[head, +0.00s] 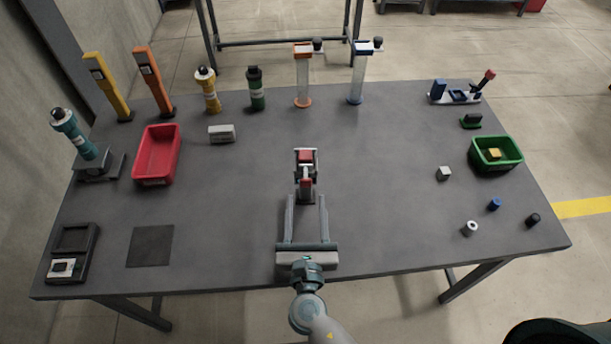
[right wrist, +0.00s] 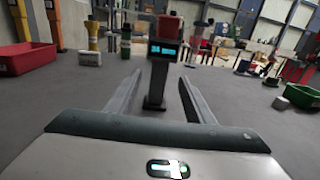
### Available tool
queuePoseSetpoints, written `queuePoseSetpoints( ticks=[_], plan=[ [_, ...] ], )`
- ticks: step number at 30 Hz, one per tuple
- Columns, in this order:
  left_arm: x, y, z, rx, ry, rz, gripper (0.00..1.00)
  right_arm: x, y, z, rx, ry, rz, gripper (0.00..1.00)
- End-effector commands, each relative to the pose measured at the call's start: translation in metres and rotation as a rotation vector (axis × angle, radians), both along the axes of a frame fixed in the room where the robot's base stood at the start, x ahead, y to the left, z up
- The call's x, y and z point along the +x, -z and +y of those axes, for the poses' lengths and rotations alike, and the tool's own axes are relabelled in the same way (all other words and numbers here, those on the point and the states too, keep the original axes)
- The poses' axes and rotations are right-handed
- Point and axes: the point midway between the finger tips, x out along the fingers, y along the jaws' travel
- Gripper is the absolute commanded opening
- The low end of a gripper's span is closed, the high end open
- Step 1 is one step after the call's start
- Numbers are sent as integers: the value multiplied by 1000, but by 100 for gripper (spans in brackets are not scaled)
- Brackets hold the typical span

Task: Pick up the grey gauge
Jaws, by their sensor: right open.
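The grey gauge (head: 306,181) appears to be the upright grey device with red parts in the middle of the table. In the right wrist view the gauge (right wrist: 155,86) shows a dark grey post, a lit display and a red top. My right gripper (head: 306,198) comes in from the front edge, low over the table. It is open, its two fingers pointing at the gauge, with the foot of the post at or between the fingertips. The right wrist view shows both fingers (right wrist: 158,75) apart, one on each side of the post. My left gripper is not in view.
A red bin (head: 156,180) and a grey block (head: 222,138) lie to the left; a green bin (head: 511,155) with a yellow block is at right. Tall yellow, orange, green and clear devices line the back. A dark square mat (head: 150,246) lies front left.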

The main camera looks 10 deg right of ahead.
Motion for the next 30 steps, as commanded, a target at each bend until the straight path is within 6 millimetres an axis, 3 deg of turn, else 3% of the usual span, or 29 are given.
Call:
queuePoseSetpoints(
  ticks=[5,16,30],
  plan=[
    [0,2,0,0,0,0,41,7,2,0,1,0,-2,48],
    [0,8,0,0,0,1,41,48,6,-3,0,0,-1,48],
    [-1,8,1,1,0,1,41,52,7,-4,0,0,0,48]
  ],
)
